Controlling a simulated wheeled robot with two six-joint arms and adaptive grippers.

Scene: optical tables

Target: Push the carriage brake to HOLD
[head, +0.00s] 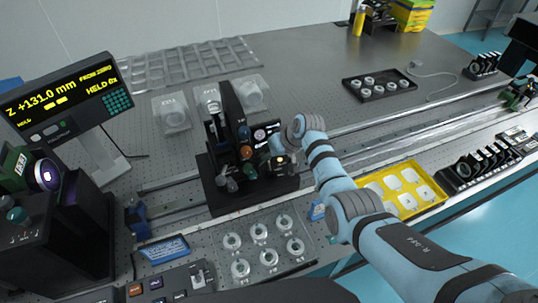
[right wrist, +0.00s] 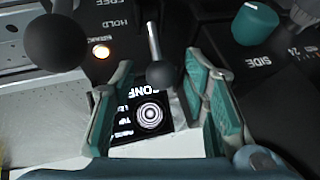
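The carriage (head: 250,190) is a black block with levers and knobs, on rails in the head view. In the right wrist view, a lever with a black ball knob (right wrist: 55,40) stands at the upper left, beside FREE and HOLD lettering (right wrist: 112,22) and a lit orange lamp (right wrist: 101,51). I cannot tell its exact setting. My right gripper (right wrist: 158,62) is open over the carriage; it also shows in the head view (head: 279,150). A second lever with a dark knob (right wrist: 160,73) stands between its fingers, with gaps visible on both sides. My left gripper is not in view.
A display (head: 65,95) at left reads Z +131.0 mm and HELD. A clear tray of round parts (head: 262,245) lies in front of the carriage. A yellow tray (head: 405,190) lies at right. A teal knob (right wrist: 256,22) is near the gripper's right finger.

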